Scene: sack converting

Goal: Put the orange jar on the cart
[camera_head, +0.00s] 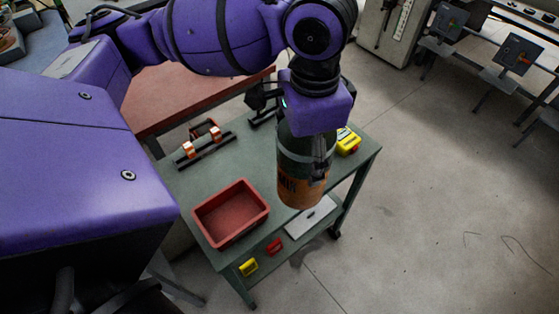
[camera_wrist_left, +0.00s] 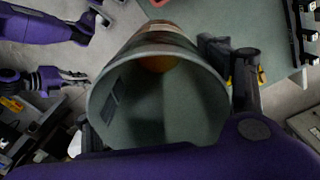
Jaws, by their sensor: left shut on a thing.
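The orange jar (camera_head: 302,188) is a cylinder with an orange lower part and a dark grey-green upper part. My left gripper (camera_head: 308,158) is shut on it from above and holds it roughly upright. In the head view the jar overlaps the front right edge of the grey-green cart (camera_head: 237,165); its height above the top is hard to tell. In the left wrist view the jar (camera_wrist_left: 160,100) fills the middle, and its far end is hidden. Another purple arm with a small gripper (camera_wrist_left: 74,78) shows at the left there; its opening is unclear.
A red bin (camera_head: 231,213) stands on the cart's front left. A black rack with copper-coloured pieces (camera_head: 203,147) lies at the back left, and a yellow item (camera_head: 348,141) at the right. The cart's middle top is bare. Floor is clear to the right.

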